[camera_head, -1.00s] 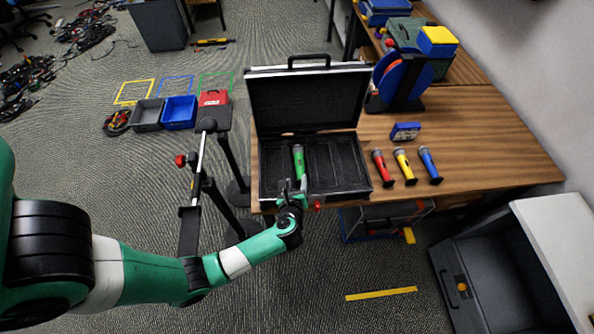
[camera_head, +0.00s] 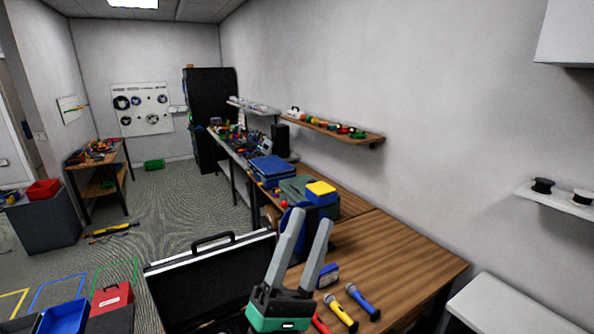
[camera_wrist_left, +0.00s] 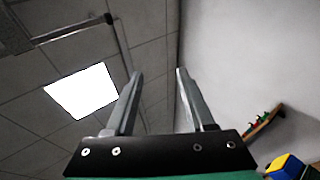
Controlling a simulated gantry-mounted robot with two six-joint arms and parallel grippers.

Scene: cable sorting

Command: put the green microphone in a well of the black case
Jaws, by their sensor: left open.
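The black case (camera_head: 205,280) stands open at the bottom of the head view. Its raised lid and handle show, but its wells are almost wholly below the picture's edge. The green microphone is not in view now; one second ago it lay in a well at the left of the case. My left gripper (camera_head: 312,217) is raised in front of the case's right side, fingers pointing up, open and empty. The left wrist view shows the two fingers (camera_wrist_left: 159,73) apart with nothing between them, facing the ceiling. My right gripper is not in view.
Yellow (camera_head: 341,312), blue (camera_head: 362,300) and red (camera_head: 319,325) microphones lie on the wooden table (camera_head: 410,258) right of the case. A small blue box (camera_head: 328,275) lies behind them. A blue reel stands partly hidden behind my fingers. The table's right part is clear.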

